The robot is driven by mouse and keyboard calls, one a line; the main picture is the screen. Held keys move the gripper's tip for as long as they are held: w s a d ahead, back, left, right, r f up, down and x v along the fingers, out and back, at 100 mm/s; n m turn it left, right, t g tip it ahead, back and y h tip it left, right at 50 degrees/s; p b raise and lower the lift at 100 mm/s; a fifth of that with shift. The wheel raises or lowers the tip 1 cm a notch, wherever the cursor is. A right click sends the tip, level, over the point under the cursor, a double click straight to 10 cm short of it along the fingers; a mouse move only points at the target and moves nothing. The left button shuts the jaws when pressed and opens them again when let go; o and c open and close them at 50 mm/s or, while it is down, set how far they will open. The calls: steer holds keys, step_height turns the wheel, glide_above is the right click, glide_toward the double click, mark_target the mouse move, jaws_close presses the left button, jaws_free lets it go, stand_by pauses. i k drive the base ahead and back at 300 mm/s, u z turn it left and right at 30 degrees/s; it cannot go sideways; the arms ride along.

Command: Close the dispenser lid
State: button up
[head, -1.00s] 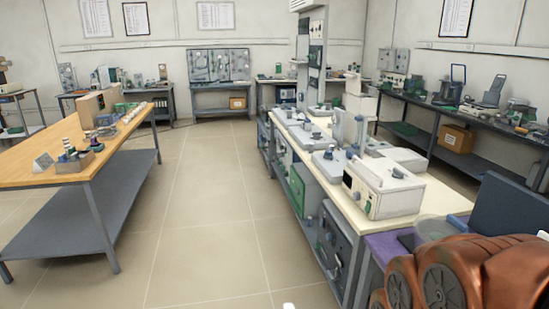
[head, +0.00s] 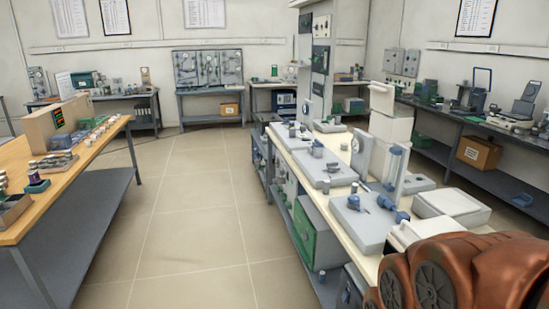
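I cannot tell for sure which thing is the dispenser. A tall white box-like unit (head: 391,130) stands at the far part of the right bench, with a pale tilted panel (head: 382,97) at its top that may be a raised lid. Nearer on the same bench is an upright stand with a blue-capped cylinder (head: 394,165). My gripper is not in view. Copper-coloured rounded links of my arm fill the lower right corner and hide the near end of the bench.
The bench (head: 343,228) on the right holds several grey flat units and a white tray (head: 451,204). A wooden table (head: 83,163) with small items stands on the left. The tiled floor (head: 190,215) between them is clear. A dark bench (head: 480,129) runs along the right wall.

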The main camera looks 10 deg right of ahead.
mark_target(382, 95)
steer(key=i, duration=0.45)
steer(key=z, duration=0.75)
steer(key=k, duration=0.6)
steer(key=u, duration=0.85)
steer(key=i, duration=1.35)
steer(key=u, duration=0.4)
steer(key=i, duration=1.25)
steer(key=z, duration=0.35)
